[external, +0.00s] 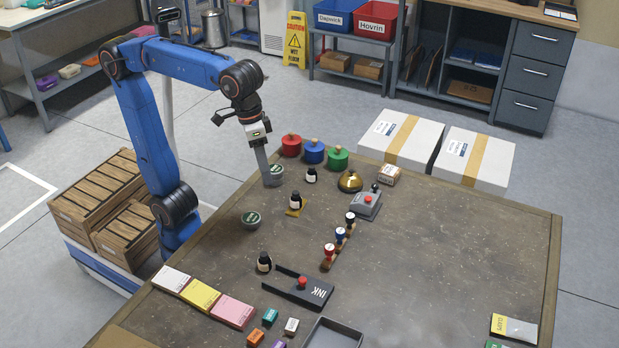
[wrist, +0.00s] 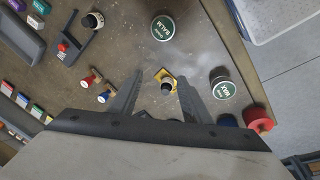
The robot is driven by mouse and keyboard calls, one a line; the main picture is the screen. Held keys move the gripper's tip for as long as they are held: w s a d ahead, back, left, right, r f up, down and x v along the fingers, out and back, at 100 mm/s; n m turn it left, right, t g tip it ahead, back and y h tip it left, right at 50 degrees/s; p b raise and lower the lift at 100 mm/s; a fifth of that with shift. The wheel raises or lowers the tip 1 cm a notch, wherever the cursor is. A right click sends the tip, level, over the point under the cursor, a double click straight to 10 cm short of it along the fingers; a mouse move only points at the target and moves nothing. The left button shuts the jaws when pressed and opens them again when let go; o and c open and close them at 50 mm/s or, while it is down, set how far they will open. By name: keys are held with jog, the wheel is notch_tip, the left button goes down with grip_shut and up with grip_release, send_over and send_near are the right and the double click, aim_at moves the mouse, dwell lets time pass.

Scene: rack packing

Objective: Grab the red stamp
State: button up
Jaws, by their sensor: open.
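The red stamp (external: 329,252) has a red top and white band and stands upright at the near end of a small wooden rack, in line with a blue stamp (external: 340,235) and a black stamp (external: 351,218). In the wrist view the red stamp (wrist: 87,80) lies left of my fingers, beside the blue stamp (wrist: 103,97); I cannot make out the black one there. My gripper (external: 268,170) is open and empty, over the far left of the table, away from the rack. In the wrist view a black-capped bottle (wrist: 166,88) on a yellow pad shows between the fingers (wrist: 158,95).
Two round tins (external: 251,219) stand near the table's left edge. Red, blue and green lidded pots (external: 313,152), a brass bell (external: 350,181) and a grey device with a red button (external: 366,207) line the back.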

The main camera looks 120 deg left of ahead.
jog(key=w+d+r+n+g, duration=0.1)
jog(key=w+d+r+n, duration=0.1)
jog(key=w, duration=0.4)
jog(key=w+d+r+n, duration=0.2)
jog(key=w, duration=0.4)
jog(key=n+g, duration=0.1)
jog(key=n, duration=0.4)
send_near(330, 247)
notch_tip(330, 247, down, 13)
jog(key=shift+w+d+r, duration=0.1)
jog(key=shift+d, duration=0.05)
jog(key=shift+c, duration=0.6)
grip_shut()
